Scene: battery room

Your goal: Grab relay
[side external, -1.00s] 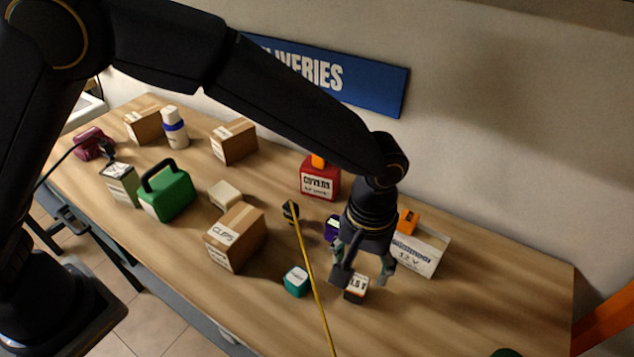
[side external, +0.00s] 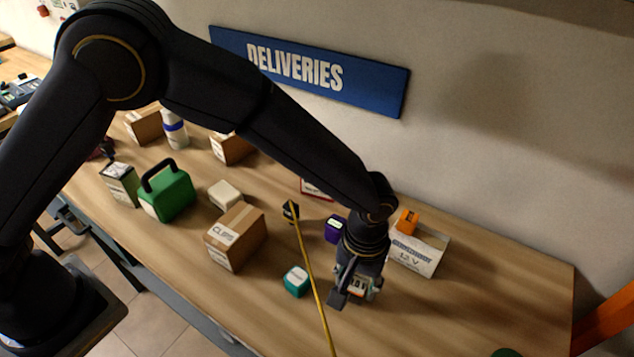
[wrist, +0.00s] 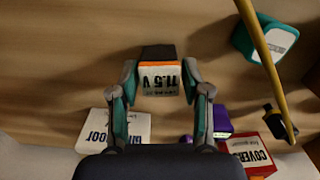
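No thing in view is legibly marked as a relay. In the side view my gripper (side external: 357,294) is low over the table, around the same block (side external: 359,284), which is partly hidden by the fingers. Whether the block rests on the table is unclear.
A teal cube (side external: 296,281) is just left of my gripper, with a yellow strip (side external: 312,275) crossing near it. A purple block (side external: 334,229) and a white 12 V box (side external: 420,252) with an orange cube (side external: 407,222) on it are behind. Clear table lies to the right.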

